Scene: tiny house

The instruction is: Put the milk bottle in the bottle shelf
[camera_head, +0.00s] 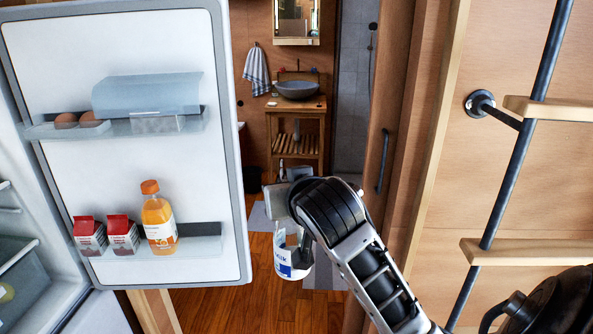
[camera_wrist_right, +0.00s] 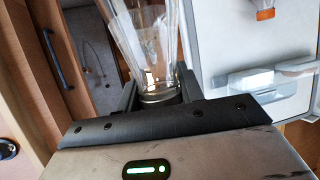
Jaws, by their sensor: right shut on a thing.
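The milk bottle (camera_head: 292,263), with a white and blue label, hangs below my right gripper (camera_head: 287,192) in the head view. My right gripper is shut on it. In the wrist view the clear glass of the bottle (camera_wrist_right: 147,40) shows between the two fingers of the right gripper (camera_wrist_right: 157,90). The arm hides part of the bottle in the head view. The bottle shelf (camera_head: 205,243) is the lower rack on the open fridge door, left of the bottle and apart from it. My left gripper is not in view.
Two red-topped cartons (camera_head: 106,238) and an orange juice bottle (camera_head: 159,218) stand on the bottle shelf; its right end is free. An upper door rack (camera_head: 130,127) holds eggs. A ladder (camera_head: 520,150) stands at the right.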

